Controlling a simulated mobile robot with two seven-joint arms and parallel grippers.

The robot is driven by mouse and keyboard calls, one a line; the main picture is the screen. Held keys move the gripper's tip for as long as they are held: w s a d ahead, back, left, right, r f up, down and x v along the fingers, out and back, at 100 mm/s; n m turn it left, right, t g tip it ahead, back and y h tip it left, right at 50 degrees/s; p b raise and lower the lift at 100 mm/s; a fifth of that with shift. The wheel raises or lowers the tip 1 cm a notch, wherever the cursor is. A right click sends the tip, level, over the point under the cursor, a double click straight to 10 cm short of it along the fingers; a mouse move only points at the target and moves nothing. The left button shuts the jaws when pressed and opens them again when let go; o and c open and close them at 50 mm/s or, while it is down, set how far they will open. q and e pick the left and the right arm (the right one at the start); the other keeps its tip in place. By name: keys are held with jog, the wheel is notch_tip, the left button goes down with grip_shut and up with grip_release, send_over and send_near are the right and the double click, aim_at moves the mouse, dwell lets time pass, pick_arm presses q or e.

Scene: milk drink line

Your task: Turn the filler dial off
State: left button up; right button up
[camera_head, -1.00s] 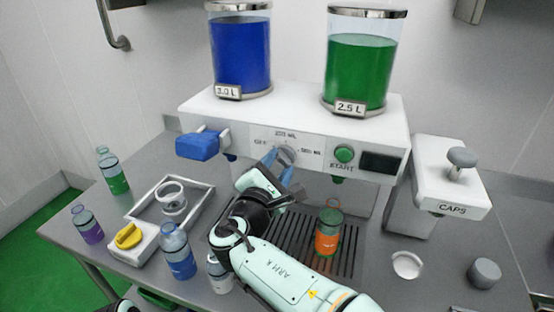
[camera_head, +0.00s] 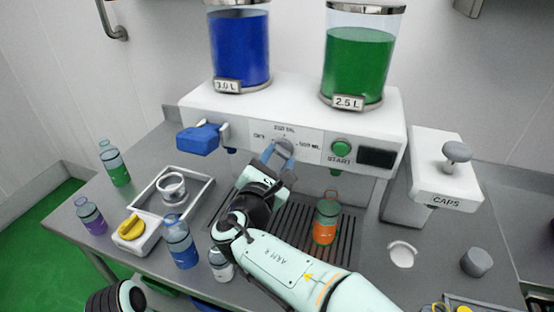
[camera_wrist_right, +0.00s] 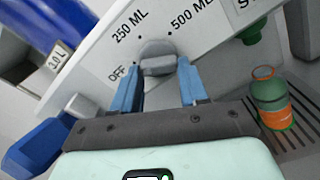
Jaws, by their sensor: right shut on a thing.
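The filler dial (camera_head: 285,147) is a round grey knob on the white filler panel, with OFF, 250 ML and 500 ML marked around it. In the right wrist view the dial (camera_wrist_right: 157,58) sits between the blue fingertips, with its raised grip bar facing me. I cannot tell which mark it points to. My right gripper (camera_head: 276,154) is shut on the dial; in the right wrist view the fingers (camera_wrist_right: 160,85) stand on either side of it. My left gripper is not in view; only part of my left arm shows at the bottom left.
The green START button (camera_head: 341,147) is right of the dial, and a blue tap handle (camera_head: 198,139) is left. An orange-labelled bottle (camera_head: 326,220) stands on the drip grate below. Several bottles and a yellow-knobbed box (camera_head: 131,228) stand at left. The CAPS dispenser (camera_head: 443,184) is at right.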

jog(key=o, duration=1.1)
jog(key=shift+c, duration=0.2)
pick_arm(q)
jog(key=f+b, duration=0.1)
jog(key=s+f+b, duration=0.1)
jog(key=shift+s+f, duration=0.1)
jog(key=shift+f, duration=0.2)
pick_arm(e)
jog(key=v, duration=1.3)
jog(key=shift+s, duration=0.2)
jog(key=shift+a, duration=0.1)
